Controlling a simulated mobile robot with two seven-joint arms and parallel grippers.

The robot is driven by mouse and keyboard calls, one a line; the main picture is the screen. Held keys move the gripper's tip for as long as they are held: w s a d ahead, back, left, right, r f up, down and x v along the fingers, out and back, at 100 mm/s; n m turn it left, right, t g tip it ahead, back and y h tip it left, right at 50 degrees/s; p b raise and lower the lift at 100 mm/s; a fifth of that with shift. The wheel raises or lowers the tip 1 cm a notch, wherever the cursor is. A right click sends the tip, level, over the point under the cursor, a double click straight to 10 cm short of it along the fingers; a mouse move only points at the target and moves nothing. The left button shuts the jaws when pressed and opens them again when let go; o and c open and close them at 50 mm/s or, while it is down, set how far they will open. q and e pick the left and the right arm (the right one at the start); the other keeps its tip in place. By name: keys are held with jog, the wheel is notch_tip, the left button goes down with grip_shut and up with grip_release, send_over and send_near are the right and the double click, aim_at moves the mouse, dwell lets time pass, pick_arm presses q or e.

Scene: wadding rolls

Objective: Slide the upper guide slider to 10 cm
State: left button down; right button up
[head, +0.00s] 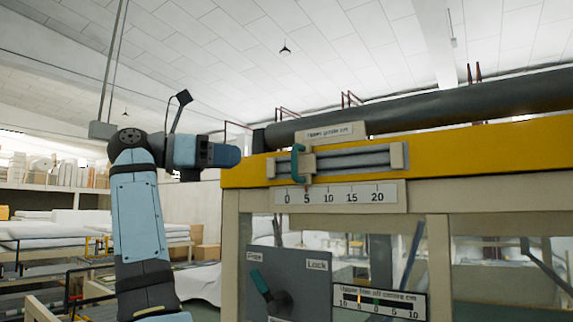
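The upper guide slider (308,165) is a beige carriage on two grey rails under an "Upper guide cm" label. It has a teal handle (297,163) and stands around the 5 mark of the scale (330,197), which runs from 0 to 20. The fingers cannot be made out.
The yellow beam (480,148) carries the rails, with a long dark roller (430,112) above. Below are a Free/Lock panel (310,300) with its teal lever (260,285) toward Free, and a second scale (380,301). Shelves and white wadding stacks (45,230) stand behind at left.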

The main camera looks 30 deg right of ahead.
aim_at(294, 176)
jog(key=s+d+p, duration=0.1)
jog(key=d, duration=0.3)
jog(key=s+d+p, duration=0.1)
jog(key=d, duration=0.4)
jog(key=d+p, duration=0.1)
jog(key=d, duration=0.3)
jog(key=shift+s+d, duration=0.15)
jog(key=shift+s, duration=0.25)
grip_shut()
